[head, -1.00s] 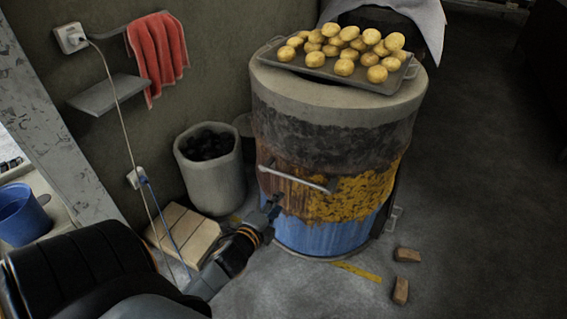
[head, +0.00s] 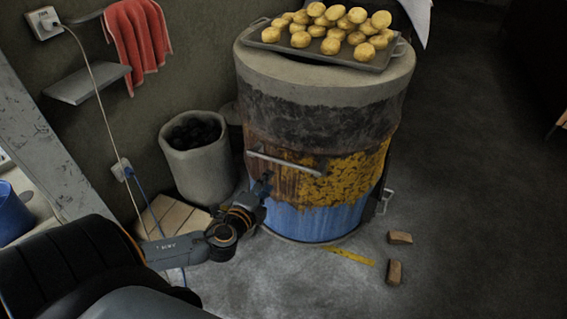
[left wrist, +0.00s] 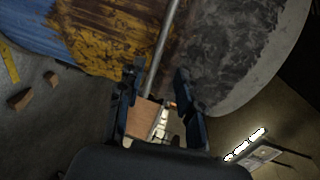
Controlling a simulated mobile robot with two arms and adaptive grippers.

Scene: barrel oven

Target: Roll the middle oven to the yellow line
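The barrel oven (head: 315,130) stands upright, with a grey top, rusty and yellow middle and blue bottom. A metal bar handle (head: 285,163) crosses its front. The yellow line (head: 350,256) lies on the floor at its base; part of it shows in the left wrist view (left wrist: 9,63). My left gripper (head: 267,184) is just below the handle, close to the oven's front. In the left wrist view the gripper (left wrist: 160,72) is open, and the handle (left wrist: 165,40) appears between its fingers; contact cannot be told. My right gripper is not in view.
A tray (head: 385,58) piled with several round buns sits on the oven top. Two bricks (head: 400,238) (head: 394,272) lie right of the line. A bin of coal (head: 203,170) stands left of the oven. The floor at right is clear.

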